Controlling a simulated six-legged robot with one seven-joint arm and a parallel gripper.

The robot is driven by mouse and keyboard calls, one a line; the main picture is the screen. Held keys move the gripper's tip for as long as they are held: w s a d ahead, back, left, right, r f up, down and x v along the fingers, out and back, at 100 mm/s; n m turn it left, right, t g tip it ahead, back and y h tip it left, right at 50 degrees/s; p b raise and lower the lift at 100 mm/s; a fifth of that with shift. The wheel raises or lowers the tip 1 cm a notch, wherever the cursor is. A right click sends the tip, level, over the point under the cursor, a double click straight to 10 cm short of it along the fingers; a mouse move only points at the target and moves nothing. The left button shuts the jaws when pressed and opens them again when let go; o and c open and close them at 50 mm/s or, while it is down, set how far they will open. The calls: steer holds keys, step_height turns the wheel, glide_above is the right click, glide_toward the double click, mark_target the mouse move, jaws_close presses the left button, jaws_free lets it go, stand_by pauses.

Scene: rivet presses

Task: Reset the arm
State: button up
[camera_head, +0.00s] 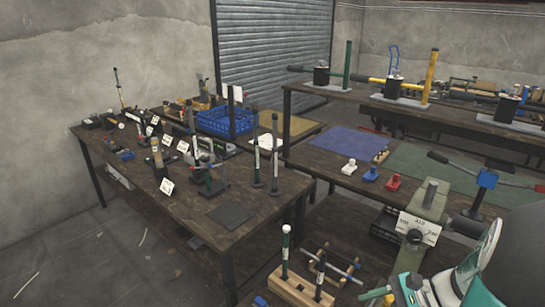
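My arm (515,262) shows at the lower right of the head camera view as a large dark grey rounded link, with a pale ring and teal parts beside it. It runs out of the picture at the right and bottom edges. I cannot make out any gripper fingers, nor whether anything is held. The arm hides part of the bench area behind it.
A press with a white dial plate (418,229) stands close behind my arm. A wooden block (290,288) with upright tools is left of it. The left workbench (190,208) carries tools and a blue crate (225,121). Open floor (70,255) lies at lower left.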

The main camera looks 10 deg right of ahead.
steer(key=s+a+r+n+t+h, duration=0.1)
steer(key=s+a+r+n+h, duration=0.1)
steer(key=a+r+n+h, duration=0.8)
steer(key=a+r+n, duration=0.3)
steer(key=a+n, duration=0.2)
steer(key=n, duration=0.2)
steer(key=shift+s+a+r+n, duration=0.3)
steer(key=shift+r, duration=0.1)
steer(key=shift+d, duration=0.2)
